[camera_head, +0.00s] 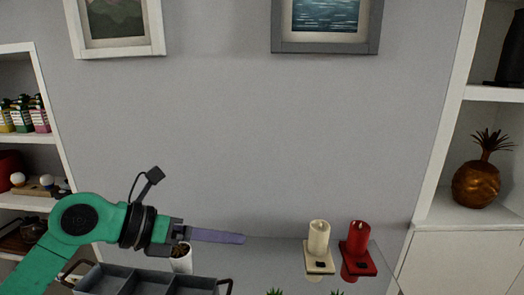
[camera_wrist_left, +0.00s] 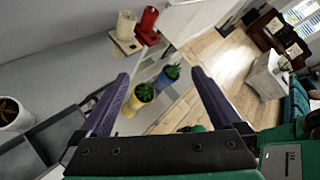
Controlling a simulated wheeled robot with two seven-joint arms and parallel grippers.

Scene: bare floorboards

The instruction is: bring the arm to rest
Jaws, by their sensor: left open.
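My left gripper (camera_head: 217,236) reaches in from the left in the head view, on a green arm. It points right, and its purple fingers line up one behind the other there. In the left wrist view my left gripper (camera_wrist_left: 160,76) shows its two fingers spread wide apart, with nothing held between them. My right gripper is in neither view.
Below the gripper are a grey divided tray (camera_head: 140,281) and a white pot (camera_head: 182,262). To its right stand a cream candle (camera_head: 318,238) and a red candle (camera_head: 358,236). Yellow (camera_wrist_left: 142,95) and blue (camera_wrist_left: 167,77) potted plants show between the fingers. Air before the wall is clear.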

